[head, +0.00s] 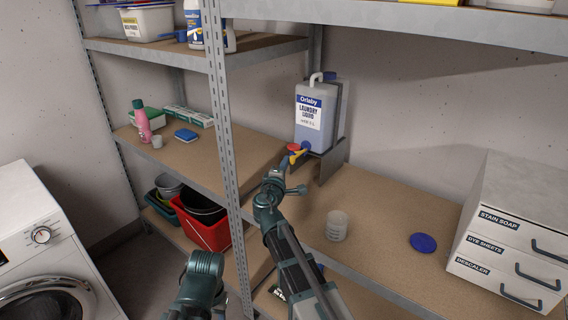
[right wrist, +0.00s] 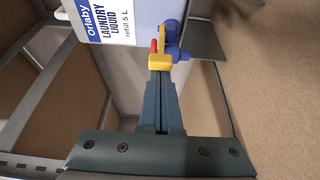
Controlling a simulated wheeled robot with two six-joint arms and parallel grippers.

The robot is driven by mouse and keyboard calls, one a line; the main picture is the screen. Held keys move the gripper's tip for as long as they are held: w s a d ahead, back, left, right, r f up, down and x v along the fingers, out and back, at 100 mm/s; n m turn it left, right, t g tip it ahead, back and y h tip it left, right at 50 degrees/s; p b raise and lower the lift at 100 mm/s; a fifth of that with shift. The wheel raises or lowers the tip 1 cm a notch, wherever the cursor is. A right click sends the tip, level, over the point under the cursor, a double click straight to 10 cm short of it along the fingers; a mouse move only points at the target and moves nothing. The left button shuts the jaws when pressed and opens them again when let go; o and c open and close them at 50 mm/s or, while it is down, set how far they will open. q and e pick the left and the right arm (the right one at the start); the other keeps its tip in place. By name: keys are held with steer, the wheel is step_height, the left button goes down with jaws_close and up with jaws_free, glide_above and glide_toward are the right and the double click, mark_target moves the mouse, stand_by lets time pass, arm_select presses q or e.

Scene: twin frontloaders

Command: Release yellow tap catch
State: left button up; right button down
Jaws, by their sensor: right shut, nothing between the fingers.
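The white jug of laundry liquid (head: 312,118) stands tilted in a dark stand on the middle shelf. It also shows at the top of the right wrist view (right wrist: 115,22). Its tap is low on its front, with a blue body (right wrist: 173,42), a red part (right wrist: 154,46) and a yellow catch (right wrist: 159,62). The yellow catch also shows in the head view (head: 297,158). My right gripper (right wrist: 160,76) is shut and empty, its fingertips right at the yellow catch. I cannot tell whether they touch it. My left gripper is not in view; only a teal part of that arm shows.
A clear cup (head: 337,226) and a blue lid (head: 423,243) lie on the shelf to the right of my right arm. A labelled drawer unit (head: 508,235) stands at far right. A steel shelf post (head: 224,150) rises left of my right arm. Bare shelf lies between.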

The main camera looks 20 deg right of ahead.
mark_target(297, 157)
steer(key=shift+s+d, duration=0.1)
steer(key=shift+s+d+n+t+y, duration=0.35)
steer(key=shift+s+d+n+y, duration=0.15)
steer(key=shift+y, duration=0.3)
steer(key=shift+s+d+n+t+y, duration=0.35)
steer(key=shift+n+y, duration=0.25)
steer(key=shift+y, duration=0.2)
steer(key=shift+s+d, duration=0.55)
steer(key=d, duration=0.1)
steer(key=s+d, duration=0.1)
steer(key=shift+d, duration=0.4)
steer(key=shift+a, duration=0.1)
